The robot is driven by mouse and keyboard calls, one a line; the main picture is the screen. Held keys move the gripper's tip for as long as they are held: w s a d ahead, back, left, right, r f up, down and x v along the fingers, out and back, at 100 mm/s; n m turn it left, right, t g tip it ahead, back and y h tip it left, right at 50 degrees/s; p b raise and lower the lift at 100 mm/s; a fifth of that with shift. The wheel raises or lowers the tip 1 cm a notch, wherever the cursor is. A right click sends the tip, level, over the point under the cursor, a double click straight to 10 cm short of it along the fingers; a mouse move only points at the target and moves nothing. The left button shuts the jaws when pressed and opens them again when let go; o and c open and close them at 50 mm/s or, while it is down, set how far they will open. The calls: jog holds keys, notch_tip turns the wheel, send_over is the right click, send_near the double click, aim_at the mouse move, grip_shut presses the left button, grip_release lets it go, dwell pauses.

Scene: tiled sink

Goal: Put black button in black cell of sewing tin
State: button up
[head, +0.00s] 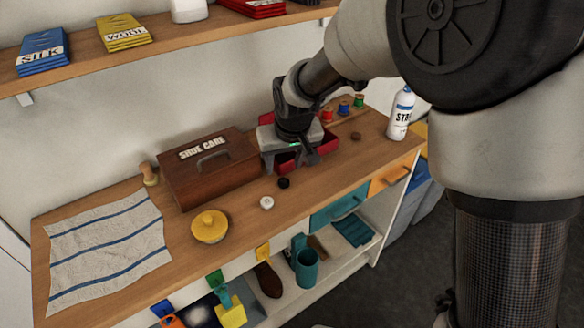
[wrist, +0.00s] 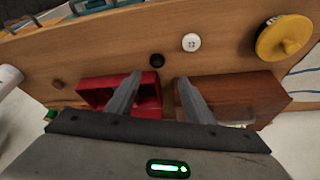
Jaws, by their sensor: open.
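The black button (head: 284,183) lies flat on the wooden worktop, in front of the red sewing tin (head: 328,146). The button also shows in the wrist view (wrist: 156,60), beyond the fingertips and roughly between their lines. My gripper (head: 292,160) is open and empty, above the worktop by the tin's left end. In the wrist view its two fingers (wrist: 155,82) are spread apart, one overlapping the tin (wrist: 92,91). The tin is open at the top. My gripper hides part of it in the head view, and I cannot make out a black cell.
A white button (head: 266,202) lies near the black one; a brown button (head: 356,136) lies right of the tin. The brown shoe care box (head: 200,180) stands close left of my gripper. Thread spools (head: 343,108) and a white bottle (head: 401,113) stand at the right.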

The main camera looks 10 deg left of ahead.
aim_at(283, 181)
jog(key=x, duration=0.3)
jog(key=shift+w+f, duration=0.1)
jog(key=shift+f, duration=0.15)
jog(key=shift+d+x, duration=0.1)
jog(key=shift+x, duration=1.3)
jog(key=shift+d+x, duration=0.15)
jog(key=shift+x, duration=1.2)
jog(key=shift+w, duration=0.1)
jog(key=shift+c, duration=0.2)
jog(key=c, duration=1.2)
jog(key=shift+o, duration=0.2)
jog(key=shift+r, duration=0.1)
